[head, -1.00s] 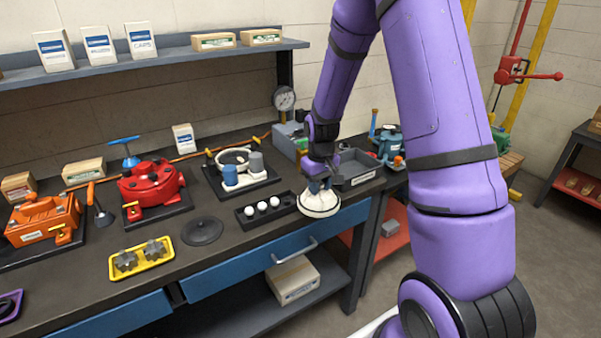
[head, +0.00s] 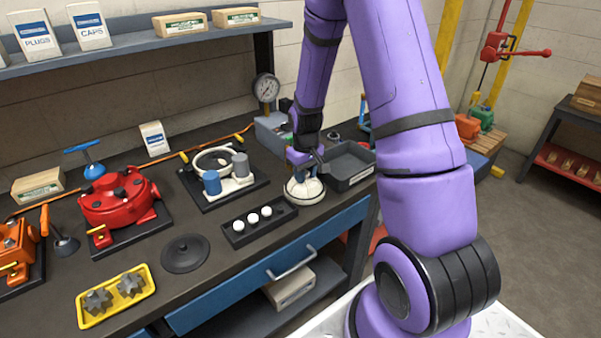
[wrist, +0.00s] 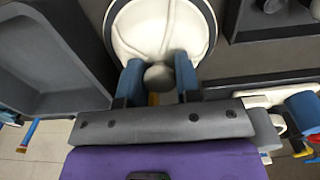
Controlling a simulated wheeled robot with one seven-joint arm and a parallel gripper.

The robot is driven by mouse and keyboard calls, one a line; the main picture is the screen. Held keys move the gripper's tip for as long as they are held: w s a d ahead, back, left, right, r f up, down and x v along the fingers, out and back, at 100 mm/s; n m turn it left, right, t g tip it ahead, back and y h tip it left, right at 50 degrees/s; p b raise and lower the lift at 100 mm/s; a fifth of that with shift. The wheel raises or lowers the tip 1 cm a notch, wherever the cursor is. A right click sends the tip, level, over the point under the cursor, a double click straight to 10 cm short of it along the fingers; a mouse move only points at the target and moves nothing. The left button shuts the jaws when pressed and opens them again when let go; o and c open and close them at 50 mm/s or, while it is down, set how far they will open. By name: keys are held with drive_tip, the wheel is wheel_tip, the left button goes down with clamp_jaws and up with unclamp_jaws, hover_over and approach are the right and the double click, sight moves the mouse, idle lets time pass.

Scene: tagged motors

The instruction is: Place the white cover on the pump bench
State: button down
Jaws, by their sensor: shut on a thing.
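The white cover (head: 304,191) is round and domed, with a knob on top. It is at the right part of the pump bench (head: 128,279), between the black tray of white balls and the grey tray. My gripper (head: 306,170) is above it. In the wrist view, the two blue fingers of my gripper (wrist: 159,80) are shut on the grey knob of the white cover (wrist: 150,28). I cannot tell whether the cover touches the bench top. A white pump body (head: 236,184) with blue and grey cylinders stands on a dark plate left of the cover.
A black tray with white balls (head: 232,232) lies just left of the cover, and a grey tray (head: 347,182) just right. A black disc (head: 186,253), a red pump (head: 118,200) and a yellow tray with grey gears (head: 140,294) are further left. A pressure gauge (head: 266,88) stands behind.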

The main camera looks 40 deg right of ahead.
drive_tip(key=shift+d+f, duration=0.1)
drive_tip(key=shift+f, duration=0.25)
drive_tip(key=shift+f, duration=0.15)
drive_tip(key=c, duration=0.8)
unclamp_jaws()
wheel_tip(320, 180, up, 12)
drive_tip(key=s+a+r+t, duration=0.1)
drive_tip(key=s+a+r, duration=0.35)
drive_tip(key=r, duration=0.35)
drive_tip(key=s+a+r+t, duration=0.2)
drive_tip(key=s+a+r, duration=0.25)
drive_tip(key=r, duration=0.35)
drive_tip(key=s+a+r, duration=0.1)
drive_tip(key=s+r, duration=0.1)
drive_tip(key=s, duration=0.3)
drive_tip(key=s+a+r+t, duration=0.1)
drive_tip(key=s+r, duration=0.1)
drive_tip(key=s, duration=0.3)
drive_tip(key=s+a+r+t, duration=0.1)
drive_tip(key=s+a+r, duration=0.1)
drive_tip(key=s, duration=0.4)
drive_tip(key=shift+a+r, duration=0.1)
drive_tip(key=shift+r, duration=0.35)
